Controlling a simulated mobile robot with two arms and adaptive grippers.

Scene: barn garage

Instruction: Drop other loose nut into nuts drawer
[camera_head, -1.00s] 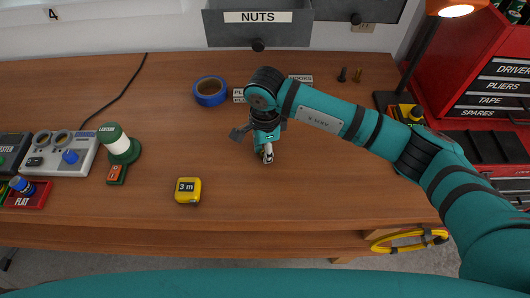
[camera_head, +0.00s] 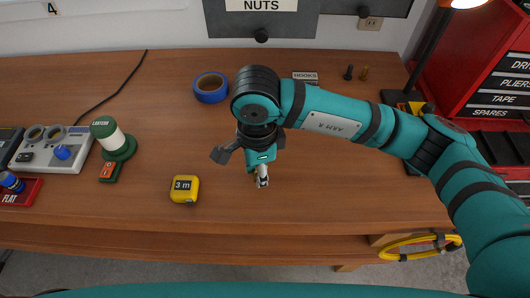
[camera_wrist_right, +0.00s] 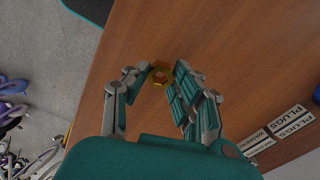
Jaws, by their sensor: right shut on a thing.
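A brass-coloured hex nut (camera_wrist_right: 160,74) is between the fingertips of my right gripper (camera_wrist_right: 158,80) in the right wrist view. In the head view my right gripper (camera_head: 261,180) points down over the middle of the workbench, shut on the nut, which the fingers mostly hide there. The grey nuts drawer (camera_head: 228,22), labelled NUTS and with a dark round knob, is at the top edge, behind the bench and beyond the gripper. Its upper part is cut off, so its inside is not visible. My left gripper is not in view.
A blue tape roll (camera_head: 211,88), a yellow tape measure (camera_head: 184,190) and a green lantern (camera_head: 113,141) stand left of the arm. A lamp (camera_head: 428,60) and red cabinet (camera_head: 500,60) are right.

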